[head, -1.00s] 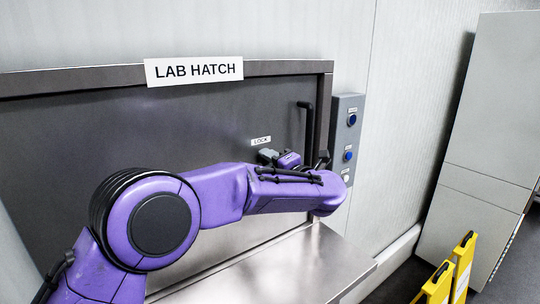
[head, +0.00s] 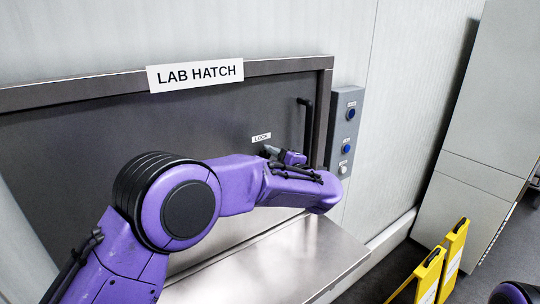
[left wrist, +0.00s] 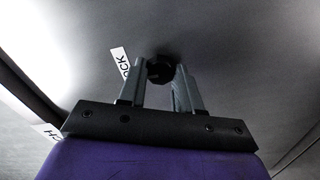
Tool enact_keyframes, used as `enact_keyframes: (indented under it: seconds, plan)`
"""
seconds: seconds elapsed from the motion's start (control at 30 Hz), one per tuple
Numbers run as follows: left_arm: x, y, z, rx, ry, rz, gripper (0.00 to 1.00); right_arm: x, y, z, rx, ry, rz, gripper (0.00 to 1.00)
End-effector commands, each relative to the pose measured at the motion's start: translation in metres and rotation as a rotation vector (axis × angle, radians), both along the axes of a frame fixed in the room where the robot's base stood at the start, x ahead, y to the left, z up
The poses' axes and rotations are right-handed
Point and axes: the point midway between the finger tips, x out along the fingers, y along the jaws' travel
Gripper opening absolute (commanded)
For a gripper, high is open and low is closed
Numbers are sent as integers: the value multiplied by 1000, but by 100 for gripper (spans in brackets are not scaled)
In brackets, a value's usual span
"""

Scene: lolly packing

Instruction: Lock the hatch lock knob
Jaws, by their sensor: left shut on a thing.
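The dark lock knob (left wrist: 160,68) shows in the left wrist view as a small black round piece on the hatch face. My left gripper (left wrist: 166,76) has its two grey fingers on either side of it and is shut on it. In the head view the left gripper (head: 272,151) is at the hatch (head: 100,150), just below the white LOCK label (head: 261,138). The knob cannot be made out there behind the gripper. The label also shows in the left wrist view (left wrist: 121,62), tilted beside the knob. My right gripper is not in view.
A black handle (head: 307,125) stands upright at the hatch's right side. A grey button box (head: 346,115) is on the wall beside it. A metal shelf (head: 300,258) juts out below the hatch. A yellow folding stand (head: 430,275) is on the floor at right.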

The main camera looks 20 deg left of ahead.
Motion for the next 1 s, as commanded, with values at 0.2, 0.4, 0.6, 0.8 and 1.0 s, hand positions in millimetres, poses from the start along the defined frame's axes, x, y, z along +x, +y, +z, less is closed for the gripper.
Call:
enact_keyframes:
  seconds: [0.2,0.4,0.6,0.8,1.0]
  plan:
    - [1,1,3,9,3,-1,3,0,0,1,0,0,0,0]
    - [1,1,4,10,1,-1,3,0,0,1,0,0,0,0]
    - [1,1,4,10,1,-2,59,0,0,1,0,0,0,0]
    - [1,0,3,9,3,-2,59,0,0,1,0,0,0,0]
    - [-14,-20,-2,11,2,-5,59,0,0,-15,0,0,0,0]
